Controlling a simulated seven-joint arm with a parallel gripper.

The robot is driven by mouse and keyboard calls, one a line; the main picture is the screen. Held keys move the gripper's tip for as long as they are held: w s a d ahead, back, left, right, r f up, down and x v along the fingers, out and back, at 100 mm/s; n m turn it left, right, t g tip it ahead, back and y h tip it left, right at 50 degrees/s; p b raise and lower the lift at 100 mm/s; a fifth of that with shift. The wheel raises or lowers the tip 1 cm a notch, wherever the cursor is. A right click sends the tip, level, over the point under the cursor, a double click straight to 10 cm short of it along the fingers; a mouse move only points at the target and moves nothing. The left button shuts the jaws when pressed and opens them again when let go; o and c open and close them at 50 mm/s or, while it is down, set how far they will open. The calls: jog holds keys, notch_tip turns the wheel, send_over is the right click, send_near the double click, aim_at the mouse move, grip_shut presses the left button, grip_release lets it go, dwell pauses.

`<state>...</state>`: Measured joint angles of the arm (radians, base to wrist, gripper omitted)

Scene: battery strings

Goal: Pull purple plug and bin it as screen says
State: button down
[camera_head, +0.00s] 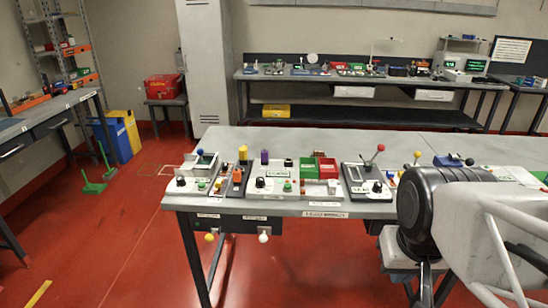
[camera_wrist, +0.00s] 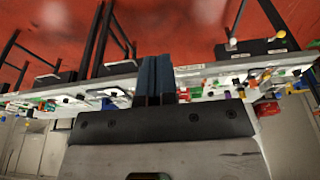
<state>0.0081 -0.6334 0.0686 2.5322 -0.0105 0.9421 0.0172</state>
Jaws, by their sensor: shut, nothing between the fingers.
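The purple plug (camera_head: 265,157) stands upright at the back of the white middle panel (camera_head: 262,192) on the near table. A small screen (camera_head: 278,174) with dark lettering, too small to read surely, sits just in front of it. A green bin (camera_head: 308,168) and a red bin (camera_head: 328,169) stand side by side to its right. My gripper (camera_wrist: 157,62) is shut and empty in the wrist view, its two dark fingers together. It is well away from the plug, with the table seen beyond it. A small purple spot (camera_wrist: 228,95) shows there, perhaps the plug.
A yellow post (camera_head: 243,154) and a black plug (camera_head: 288,162) flank the purple plug. A panel with a red-knobbed lever (camera_head: 381,147) stands to the right. A panel with a blue knob (camera_head: 200,152) is at left. My arm covers the table's right front.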

jog(key=c, duration=1.8)
grip_release()
jog(key=shift+c, duration=0.2)
jog(key=o, duration=0.9)
jog(key=shift+w+r, duration=0.3)
jog(key=shift+w, duration=0.15)
jog(key=shift+o, duration=0.7)
jog(key=w+a+r, duration=0.2)
jog(key=w+r, duration=0.1)
jog(key=w, duration=0.6)
jog(key=w+a+r, duration=0.1)
jog(key=w+r, duration=0.2)
jog(key=w, duration=0.6)
jog(key=shift+w+a+r+g, duration=0.3)
jog(key=shift+w+a, duration=0.1)
jog(key=g, duration=0.2)
send_over(265, 151)
jog(key=f, duration=1)
jog(key=s+f, duration=0.1)
jog(key=f, duration=0.4)
jog(key=shift+d+f, duration=0.2)
jog(key=shift+f, duration=0.1)
jog(key=shift+w+a+f, duration=0.3)
jog(key=shift+w, duration=0.05)
jog(key=shift+f, duration=0.15)
